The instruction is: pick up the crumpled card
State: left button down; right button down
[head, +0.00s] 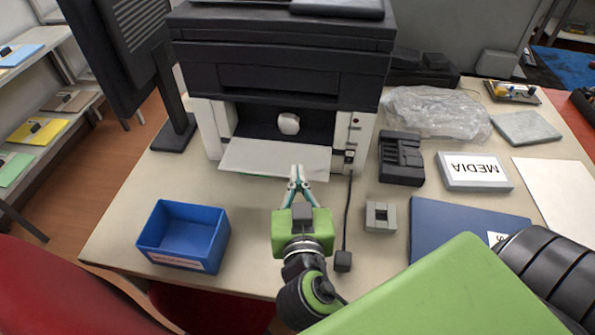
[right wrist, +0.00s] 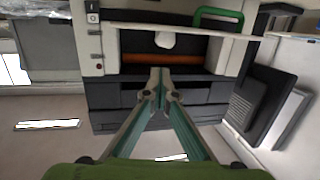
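The crumpled card (head: 289,123) is a small white lump inside the open front bay of the printer (head: 280,75), above its lowered white door (head: 275,157). It also shows in the right wrist view (right wrist: 165,40), beyond the fingertips. My right gripper (head: 298,172) is in front of the bay, over the door's front edge and apart from the card. Its two teal fingers meet at the tips (right wrist: 161,75) with nothing visible between them. My left gripper is not in view.
A blue bin (head: 185,236) stands at the table's front left. A dark cartridge (head: 401,158), a box labelled MEDIA (head: 474,171), a grey block (head: 380,217) and clear plastic wrap (head: 435,112) lie on the right. The bay's side walls flank the card.

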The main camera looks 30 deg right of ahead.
jog(key=c, duration=0.6)
grip_release()
